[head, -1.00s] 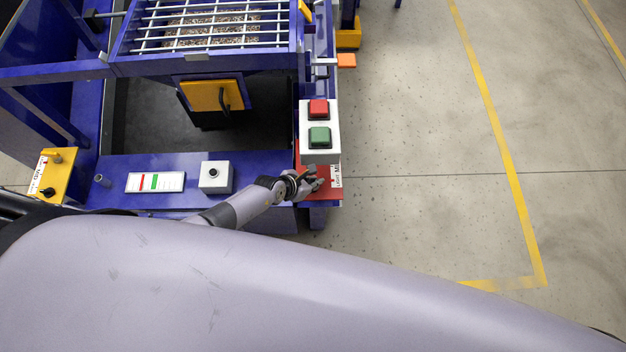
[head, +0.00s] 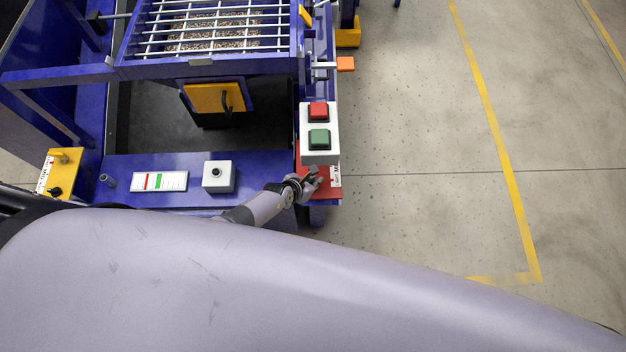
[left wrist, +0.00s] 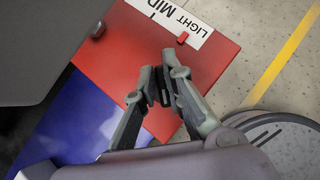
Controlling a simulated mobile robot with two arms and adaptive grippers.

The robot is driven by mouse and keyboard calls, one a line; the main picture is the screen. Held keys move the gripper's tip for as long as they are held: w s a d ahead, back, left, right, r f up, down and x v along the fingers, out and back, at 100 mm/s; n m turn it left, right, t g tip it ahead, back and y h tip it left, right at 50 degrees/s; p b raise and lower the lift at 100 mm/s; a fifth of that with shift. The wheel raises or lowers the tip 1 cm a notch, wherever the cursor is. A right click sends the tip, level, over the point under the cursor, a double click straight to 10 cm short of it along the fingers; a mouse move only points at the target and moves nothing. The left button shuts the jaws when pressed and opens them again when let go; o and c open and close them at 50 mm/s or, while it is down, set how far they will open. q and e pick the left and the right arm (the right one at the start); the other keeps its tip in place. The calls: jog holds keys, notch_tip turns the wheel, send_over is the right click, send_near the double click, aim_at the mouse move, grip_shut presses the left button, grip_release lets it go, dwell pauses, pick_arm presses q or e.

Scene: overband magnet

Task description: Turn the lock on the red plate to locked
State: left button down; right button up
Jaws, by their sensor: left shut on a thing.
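The red plate (head: 326,192) lies at the front right corner of the blue frame, partly under my left gripper (head: 316,177). In the left wrist view the red plate (left wrist: 110,55) carries a white label with "LIGHT" and "MID" and a small red tab by the label. My left gripper (left wrist: 164,90) is over the plate, its fingers shut on a dark thing, apparently the lock's knob. The fingers hide most of it, so I cannot read which way it is turned. My right gripper is not in view.
A white box with red and green buttons (head: 333,145) stands just behind the red plate. A grey box with a black knob (head: 218,184) and a white label panel (head: 158,181) are to the left on the blue frame. Open concrete floor (head: 430,200) is to the right.

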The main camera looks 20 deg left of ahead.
pick_arm(q)
jog(key=shift+w+r+n+y+p, duration=0.15)
jog(key=shift+n+y+p, duration=0.15)
jog(key=shift+n+p, duration=0.15)
jog(key=shift+n, duration=0.25)
jog(key=shift+n+t+y+p, duration=0.3)
jog(key=shift+n+y+p, duration=0.1)
jog(key=shift+p, duration=0.3)
jog(key=shift+n+y, duration=0.7)
jog(key=shift+n, duration=0.2)
